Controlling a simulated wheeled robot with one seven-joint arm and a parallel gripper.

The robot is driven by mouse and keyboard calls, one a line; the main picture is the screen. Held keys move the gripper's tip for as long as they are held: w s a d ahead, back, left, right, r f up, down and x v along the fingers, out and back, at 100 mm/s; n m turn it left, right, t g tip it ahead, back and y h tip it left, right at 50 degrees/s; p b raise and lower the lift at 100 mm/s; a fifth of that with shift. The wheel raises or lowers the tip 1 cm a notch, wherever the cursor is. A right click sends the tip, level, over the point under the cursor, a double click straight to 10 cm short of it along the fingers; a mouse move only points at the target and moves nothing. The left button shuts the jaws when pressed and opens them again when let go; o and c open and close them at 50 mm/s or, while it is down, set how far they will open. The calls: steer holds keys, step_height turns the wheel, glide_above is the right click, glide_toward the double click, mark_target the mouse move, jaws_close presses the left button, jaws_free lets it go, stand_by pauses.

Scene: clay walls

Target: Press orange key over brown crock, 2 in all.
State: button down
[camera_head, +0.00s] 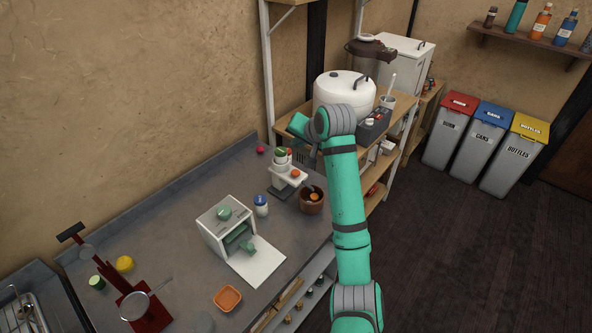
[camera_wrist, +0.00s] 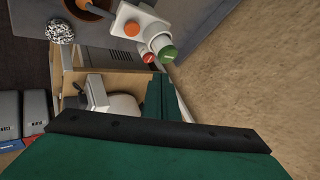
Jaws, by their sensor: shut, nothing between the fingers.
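A small white dispenser (camera_head: 284,176) stands at the right end of the grey counter, with a round orange key (camera_head: 295,173) on its front arm. The orange key also shows at the top of the wrist view (camera_wrist: 132,29), next to a green-capped and a red-capped part. The brown crock (camera_head: 305,206) sits just in front of the dispenser, with a spoon-like handle and something orange inside; its rim is cut off at the top of the wrist view (camera_wrist: 97,11). My gripper (camera_wrist: 163,97) is shut and empty, apart from the key; in the head view it is up near the shelf.
A white juicer-like machine (camera_head: 214,231) and a blue-capped shaker (camera_head: 261,206) stand left of the crock. A wooden shelf (camera_head: 291,120) with a white cooker (camera_head: 343,91) stands behind my arm. Labelled bins (camera_head: 490,137) are at right. The front-middle counter has an orange dish (camera_head: 228,298).

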mark_target(297, 174)
steer(key=shift+f, duration=4.45)
steer(key=shift+f, duration=0.35)
steer(key=shift+f, duration=0.6)
steer(key=shift+r, duration=1)
